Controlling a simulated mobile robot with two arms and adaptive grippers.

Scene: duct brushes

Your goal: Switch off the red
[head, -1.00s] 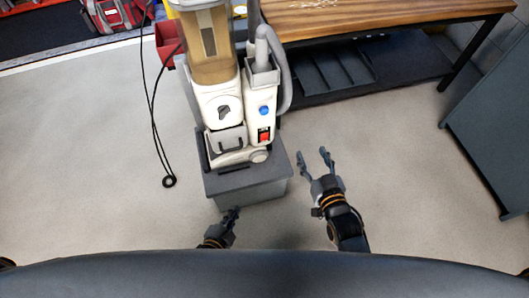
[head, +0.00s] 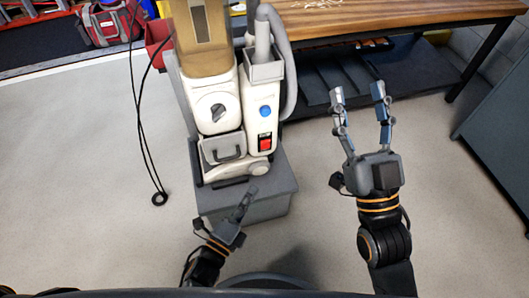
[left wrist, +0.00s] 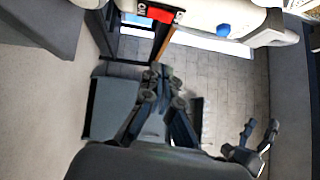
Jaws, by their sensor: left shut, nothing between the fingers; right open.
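The red switch (head: 265,145) is on the lower front of a white machine (head: 222,110), below a blue round knob (head: 265,112). In the left wrist view the red switch (left wrist: 160,13) is at the top edge, with the blue knob (left wrist: 223,30) to its right. My left gripper (head: 249,190) is shut and empty, below and in front of the machine, apart from the switch. In the left wrist view its closed fingers (left wrist: 160,72) point up toward the switch. My right gripper (head: 357,92) is open and empty, raised to the right of the machine. The switch's on/off position cannot be told.
The machine stands on a grey box (head: 270,203). A wooden-topped bench (head: 390,18) is behind right, and a dark cabinet (head: 500,120) at far right. A black cable ends in a ring (head: 159,198) on the left floor.

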